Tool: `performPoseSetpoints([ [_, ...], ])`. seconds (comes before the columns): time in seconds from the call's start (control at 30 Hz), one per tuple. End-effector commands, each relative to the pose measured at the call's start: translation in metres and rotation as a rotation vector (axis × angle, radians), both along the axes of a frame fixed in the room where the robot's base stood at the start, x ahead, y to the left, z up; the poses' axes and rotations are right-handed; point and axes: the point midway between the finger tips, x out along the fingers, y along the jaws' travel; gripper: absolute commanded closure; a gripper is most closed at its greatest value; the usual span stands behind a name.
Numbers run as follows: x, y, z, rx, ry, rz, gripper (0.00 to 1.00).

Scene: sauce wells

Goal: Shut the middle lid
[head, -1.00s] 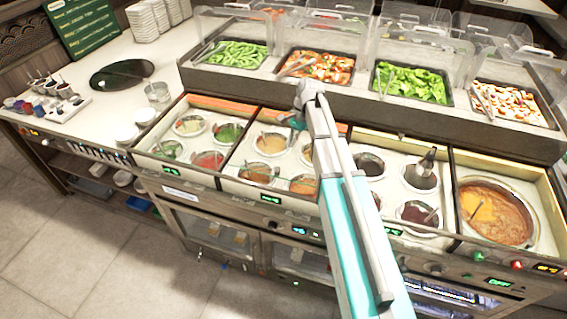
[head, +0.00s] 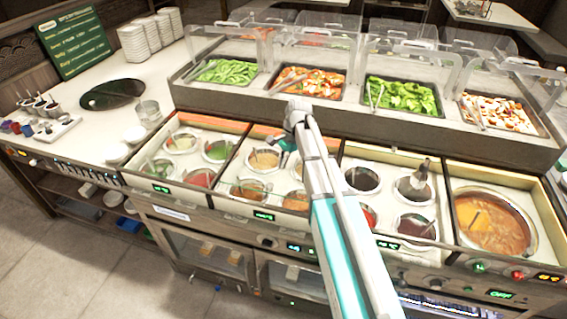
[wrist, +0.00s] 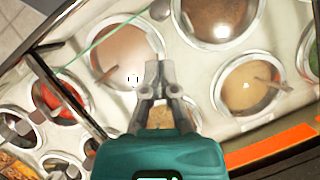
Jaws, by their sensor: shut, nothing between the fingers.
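My gripper (head: 280,146) is shut and empty, above the middle well section of the counter. In the wrist view my gripper (wrist: 160,70) points down at sauce wells, with its fingertips beside a tan-orange sauce well (wrist: 124,50) and a pale orange one (wrist: 254,88). In the head view the middle section holds several round wells, one a pale orange sauce (head: 263,161). My arm hides part of this section and the boundary to its right. I cannot clearly make out the middle lid. A thin green line, perhaps a glass edge, crosses the wrist view.
Other well sections lie left and right, with a large soup pot (head: 495,222) at far right. A ladle (head: 420,173) stands up from a right-hand well. Behind are salad trays (head: 401,97) under clear covers. The white counter at left holds a dark round plate (head: 112,95).

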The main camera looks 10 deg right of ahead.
Motion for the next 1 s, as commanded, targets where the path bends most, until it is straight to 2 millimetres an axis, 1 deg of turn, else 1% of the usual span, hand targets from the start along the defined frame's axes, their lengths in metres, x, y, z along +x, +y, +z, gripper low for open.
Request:
performPoseSetpoints([
  [0.03, -0.002, 0.002, -0.008, 0.0, 0.0, 0.0, 1.0],
  [0.6, -0.013, 0.017, -0.051, 0.0, 0.0, 0.001, 1.0],
  [0.8, -0.016, 0.021, -0.062, 0.0, 0.0, 0.0, 1.0],
  [1.0, -0.017, 0.024, -0.067, 0.0, 0.0, 0.0, 1.0],
])
